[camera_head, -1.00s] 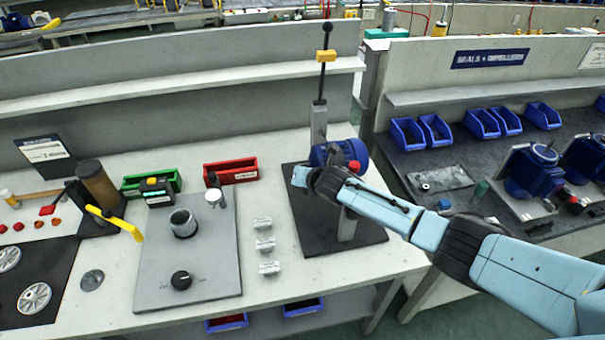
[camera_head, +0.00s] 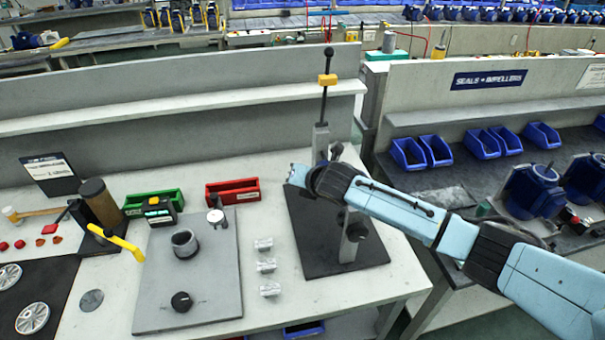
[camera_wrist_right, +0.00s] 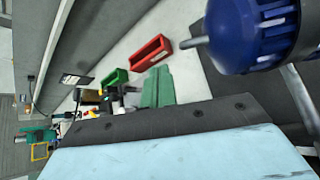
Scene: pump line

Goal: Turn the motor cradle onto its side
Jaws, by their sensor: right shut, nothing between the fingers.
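The motor cradle stands on a dark base plate (camera_head: 310,245) at the right end of the bench, with a front post (camera_head: 352,245) and a rear post (camera_head: 321,137). In the head view my right arm hides most of the cradle. A blue motor (camera_wrist_right: 255,35) shows large and close at the upper right of the wrist view, its grey shaft pointing left. My right gripper (camera_head: 297,175) is shut and empty, in front of the cradle's left side; contact cannot be told. A dark knob (camera_head: 357,232) shows on the front post. My left gripper is not in view.
A tall lever with a yellow block (camera_head: 327,80) rises behind the cradle. A grey plate (camera_head: 205,285) and several small silver parts lie to the left. Red (camera_head: 232,190) and green (camera_head: 155,203) bins stand at the back. Another bench with motors (camera_head: 535,190) is at the right.

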